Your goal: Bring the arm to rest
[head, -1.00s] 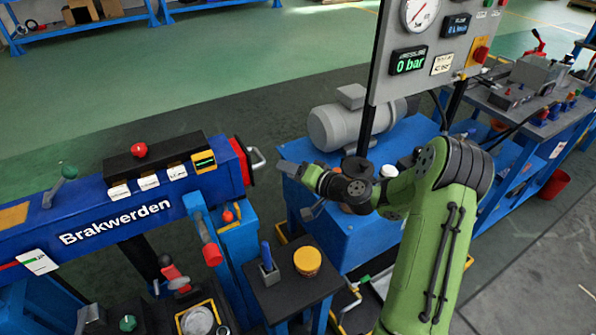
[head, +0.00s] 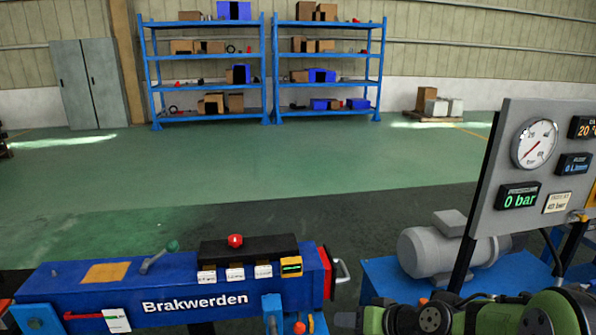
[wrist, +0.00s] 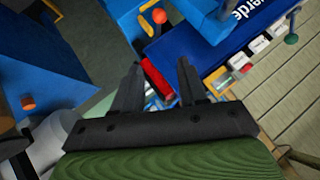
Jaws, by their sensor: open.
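My gripper (wrist: 160,80) shows in the wrist view with its two dark fingers apart. Nothing is held between them. A red end piece (wrist: 156,76) of the blue Brakwerden machine (wrist: 195,52) shows behind the gap. In the head view, my green arm lies along the bottom right edge and is partly cut off. The Brakwerden machine (head: 190,302) is to the left of it.
A panel (head: 545,165) with a gauge and a 0 bar display stands at the right. A grey motor (head: 425,250) sits on a blue bench (head: 385,285) behind my arm. Open green floor (head: 250,170) reaches to blue shelves (head: 205,84) at the back.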

